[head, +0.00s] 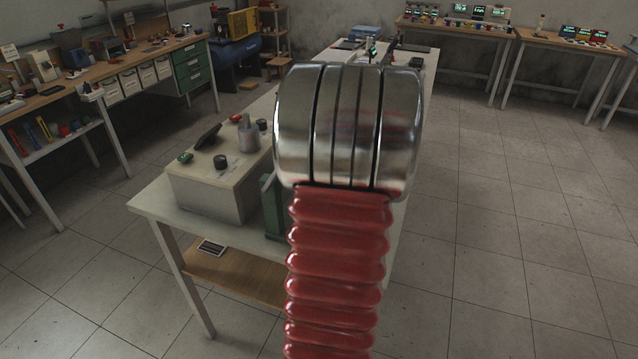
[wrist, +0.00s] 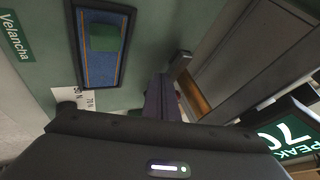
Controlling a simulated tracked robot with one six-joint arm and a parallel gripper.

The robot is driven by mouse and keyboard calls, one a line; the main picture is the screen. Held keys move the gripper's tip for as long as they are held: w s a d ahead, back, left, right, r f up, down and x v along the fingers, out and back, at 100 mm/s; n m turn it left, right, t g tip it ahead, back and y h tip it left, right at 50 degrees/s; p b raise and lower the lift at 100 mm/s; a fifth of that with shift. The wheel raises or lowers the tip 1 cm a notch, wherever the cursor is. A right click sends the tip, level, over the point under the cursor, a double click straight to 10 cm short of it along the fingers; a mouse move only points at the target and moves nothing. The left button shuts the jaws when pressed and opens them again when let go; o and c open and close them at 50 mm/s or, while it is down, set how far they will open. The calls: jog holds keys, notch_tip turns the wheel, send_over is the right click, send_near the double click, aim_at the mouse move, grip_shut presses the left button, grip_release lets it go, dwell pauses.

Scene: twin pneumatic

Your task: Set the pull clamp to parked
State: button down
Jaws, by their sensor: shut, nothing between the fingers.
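In the wrist view, my gripper (wrist: 161,98) shows as dark, closed fingers beyond its wide black body, with nothing held. Its tips are in front of a grey-green panel (wrist: 135,65). I cannot pick out the pull clamp for certain in either view. A small grey metal piece (wrist: 182,62) shows just past the fingertips; I cannot tell whether it is part of the clamp. In the head view, my red and metal arm covers the middle of the white bench (head: 150,207), and my gripper is not visible there.
A green "PEAK 70" display (wrist: 290,135) is at the right. A cream control box (head: 212,190) with knobs stands on the bench. Open tiled floor lies to the right.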

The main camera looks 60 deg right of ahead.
jog(key=shift+w+a, duration=0.3)
jog(key=shift+w, duration=0.4)
dwell(0.3)
jog(key=shift+s+a, duration=0.1)
jog(key=shift+s, duration=0.55)
jog(key=shift+s+a, duration=0.2)
jog(key=shift+s, duration=1.05)
jog(key=a+v, duration=0.1)
jog(key=v, duration=0.9)
jog(key=shift+w+a, duration=0.15)
jog(key=shift+w, duration=0.3)
jog(key=shift+w, duration=0.1)
